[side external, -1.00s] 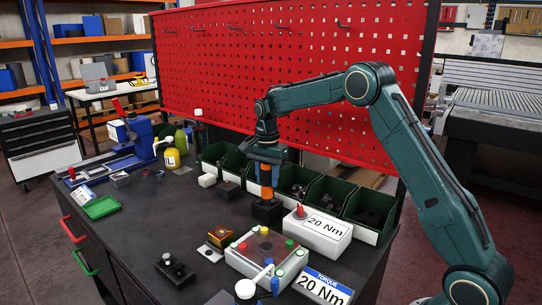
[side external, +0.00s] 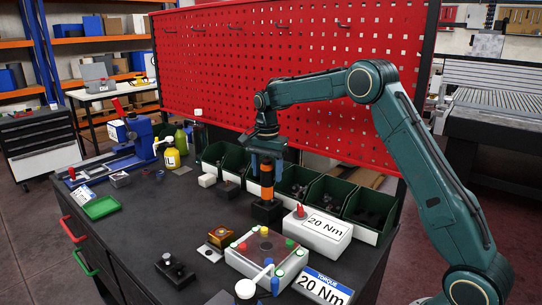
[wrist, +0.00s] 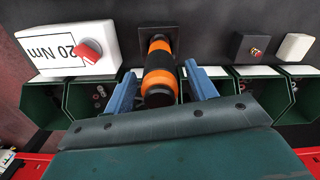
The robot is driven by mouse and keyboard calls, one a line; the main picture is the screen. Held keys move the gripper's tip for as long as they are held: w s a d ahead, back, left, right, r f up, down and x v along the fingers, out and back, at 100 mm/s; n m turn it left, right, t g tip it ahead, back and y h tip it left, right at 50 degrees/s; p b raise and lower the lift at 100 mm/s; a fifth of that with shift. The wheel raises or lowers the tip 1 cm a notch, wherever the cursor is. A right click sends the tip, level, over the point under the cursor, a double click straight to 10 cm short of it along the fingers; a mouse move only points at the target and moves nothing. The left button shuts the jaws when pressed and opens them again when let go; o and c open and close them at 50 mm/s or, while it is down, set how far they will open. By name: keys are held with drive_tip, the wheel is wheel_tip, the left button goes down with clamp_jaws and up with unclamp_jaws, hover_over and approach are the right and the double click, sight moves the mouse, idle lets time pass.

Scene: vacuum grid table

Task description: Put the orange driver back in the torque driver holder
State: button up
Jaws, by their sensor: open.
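The orange driver (side external: 266,180), orange with black bands, stands upright in the black torque driver holder (side external: 266,213) on the dark bench. In the wrist view the driver (wrist: 160,73) runs down into the square black holder (wrist: 158,33). My gripper (side external: 267,166) is open just above the driver's top. In the wrist view its two blue fingers (wrist: 163,92) stand on either side of the driver, with a gap on each side. The driver's lower tip is hidden inside the holder.
A white 20 Nm box (side external: 318,232) with a red knob stands right of the holder. Green bins (side external: 330,195) line the back beneath the red pegboard (side external: 290,70). A white fixture (side external: 262,262) with coloured knobs sits in front. Bench to the left is clearer.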

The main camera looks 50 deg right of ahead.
wheel_tip(320, 180, up, 10)
drive_tip(key=shift+f, duration=0.1)
idle(0.4)
drive_tip(key=shift+a, duration=0.1)
idle(0.4)
drive_tip(key=shift+s+a+r, duration=0.2)
drive_tip(key=shift+s+r, duration=0.2)
drive_tip(key=shift+r, duration=0.1)
drive_tip(key=s+a+r+n+t, duration=0.1)
drive_tip(key=s+a+r+n, duration=0.25)
drive_tip(key=s, duration=0.45)
drive_tip(key=s+a+r+n+t, duration=0.2)
drive_tip(key=s+a+r+n, duration=0.15)
drive_tip(key=s, duration=0.45)
drive_tip(key=s+a+f+n+t, duration=0.1)
drive_tip(key=s+f+n, duration=0.3)
drive_tip(key=s, duration=0.5)
drive_tip(key=s+a+f+n+t, duration=0.1)
drive_tip(key=s+a+f+n, duration=0.2)
drive_tip(key=s, duration=0.7)
drive_tip(key=shift+a+f+n+t, duration=0.35)
drive_tip(key=shift+a+n, duration=0.2)
drive_tip(key=shift+n, duration=0.35)
